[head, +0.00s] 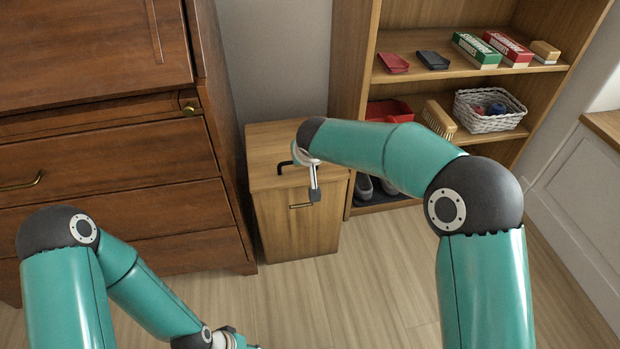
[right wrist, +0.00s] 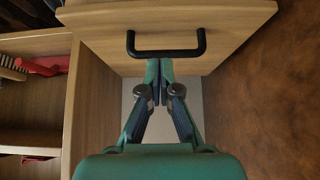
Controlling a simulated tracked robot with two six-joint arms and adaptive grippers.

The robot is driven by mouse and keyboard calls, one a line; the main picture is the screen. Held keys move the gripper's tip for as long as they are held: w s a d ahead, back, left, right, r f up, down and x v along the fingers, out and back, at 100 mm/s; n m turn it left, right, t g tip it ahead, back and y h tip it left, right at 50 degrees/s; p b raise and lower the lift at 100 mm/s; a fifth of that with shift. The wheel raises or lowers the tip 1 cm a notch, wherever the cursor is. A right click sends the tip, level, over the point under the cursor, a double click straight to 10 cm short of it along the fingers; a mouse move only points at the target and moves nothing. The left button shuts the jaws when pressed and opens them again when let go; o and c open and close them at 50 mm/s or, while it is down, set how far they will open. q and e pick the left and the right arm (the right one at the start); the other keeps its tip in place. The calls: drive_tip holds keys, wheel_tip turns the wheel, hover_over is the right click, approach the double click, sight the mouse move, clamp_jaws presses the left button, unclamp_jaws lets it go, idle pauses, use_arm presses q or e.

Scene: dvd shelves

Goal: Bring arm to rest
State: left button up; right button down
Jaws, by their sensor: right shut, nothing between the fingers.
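My right arm (head: 350,146) reaches in from the right and bends over the small wooden cabinet. Its gripper (head: 315,196) hangs in front of the cabinet's upper front. In the right wrist view the two fingers (right wrist: 159,70) are together with nothing between them, just below the black handle (right wrist: 166,46) in the picture. I cannot tell whether they touch the cabinet. My left arm (head: 140,290) hangs low at the left. Its wrist end (head: 232,340) is at the bottom edge of the head view, and its fingers are cut off.
The small wooden cabinet (head: 267,225) stands between a dark wooden dresser (head: 110,165) and an open shelf unit (head: 350,75). The shelves hold boxes, trays, a brush and a white basket (head: 490,122). The floor (head: 350,300) in front is clear.

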drive_tip(key=s+d+b, duration=0.1)
drive_tip(key=s, duration=0.5)
drive_tip(key=s+d+f+m+g+p, duration=0.1)
drive_tip(key=s+d+f+g, duration=0.15)
drive_tip(key=d+f, duration=0.2)
drive_tip(key=s+d+f+m+g, duration=0.1)
drive_tip(key=s+d+f, duration=0.2)
drive_tip(key=f, duration=0.3)
drive_tip(key=s+d+f+m+g+p, duration=0.1)
drive_tip(key=s+d+f, duration=0.2)
drive_tip(key=f, duration=0.3)
drive_tip(key=s+a+f+m+g+y, duration=0.15)
drive_tip(key=s+f, duration=0.35)
drive_tip(key=s, duration=0.7)
drive_tip(key=s+a+f+m+g+y, duration=0.15)
drive_tip(key=s+f, duration=0.35)
drive_tip(key=s, duration=0.7)
wheel_tip(320, 180, up, 38)
drive_tip(key=w+n+p, duration=0.2)
drive_tip(key=p, duration=3.7)
drive_tip(key=shift+d+r+t, duration=0.25)
drive_tip(key=shift+d+t, duration=0.1)
